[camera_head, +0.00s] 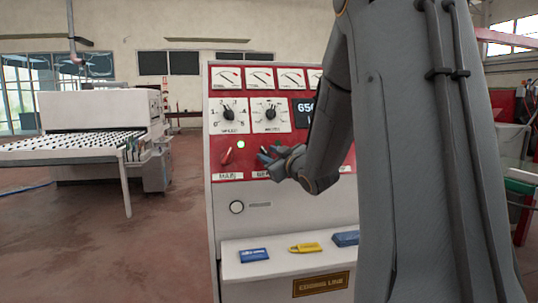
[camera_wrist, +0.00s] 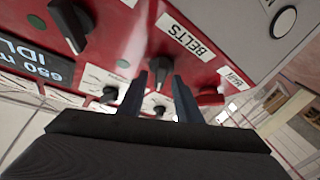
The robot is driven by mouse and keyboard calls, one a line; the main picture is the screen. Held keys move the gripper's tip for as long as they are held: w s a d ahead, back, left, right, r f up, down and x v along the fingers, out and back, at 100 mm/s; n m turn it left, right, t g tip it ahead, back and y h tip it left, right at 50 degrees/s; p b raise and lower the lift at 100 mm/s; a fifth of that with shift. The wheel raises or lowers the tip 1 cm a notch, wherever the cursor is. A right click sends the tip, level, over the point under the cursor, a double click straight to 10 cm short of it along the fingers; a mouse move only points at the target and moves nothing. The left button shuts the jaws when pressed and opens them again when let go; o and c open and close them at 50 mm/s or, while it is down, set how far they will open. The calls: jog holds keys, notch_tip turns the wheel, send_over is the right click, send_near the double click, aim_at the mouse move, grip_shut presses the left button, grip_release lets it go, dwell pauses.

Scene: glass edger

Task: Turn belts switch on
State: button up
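The red control panel (camera_head: 241,117) stands upright in front of me. The belts switch (camera_wrist: 162,72) is a dark knob by the white BELTS label (camera_wrist: 187,35). My gripper (camera_head: 274,158) is at this switch and mostly hides it in the head view. In the wrist view my gripper (camera_wrist: 161,80) has its two fingers apart, one on either side of the knob. I cannot tell whether they touch it. The knob's setting is unclear. A dark green lamp (camera_wrist: 122,63) beside it looks unlit.
The red MAIN switch (camera_head: 227,155) sits left of the belts switch, with a bright lamp (camera_head: 241,144) by it. Another black knob (camera_wrist: 70,25) is on the other side. Dial knobs (camera_head: 229,114) are above.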

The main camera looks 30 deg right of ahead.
grip_shut()
jog(key=shift+m+b, duration=0.3)
jog(key=m+h+b, duration=0.2)
jog(key=m+b, duration=0.1)
jog(key=shift+w+a+f+m+h, duration=0.1)
jog(key=shift+a+f+m+h, duration=0.1)
jog(key=shift+m+h, duration=0.1)
jog(key=m+h+b, duration=0.1)
jog(key=m, duration=0.1)
jog(key=m+h+b, duration=0.1)
jog(key=m+b, duration=0.1)
jog(key=m, duration=0.1)
jog(key=shift+a+h+b, duration=0.15)
jog(key=shift+h+b, duration=0.15)
jog(key=shift+h, duration=0.1)
jog(key=m+g+h+b, duration=0.1)
jog(key=m+h, duration=0.1)
jog(key=m, duration=0.1)
jog(key=shift+r+m, duration=0.15)
jog(key=shift+m, duration=0.15)
jog(key=shift+r+m+g+h, duration=0.1)
jog(key=shift+m+g+h, duration=0.9)
jog(key=shift+m, duration=0.9)
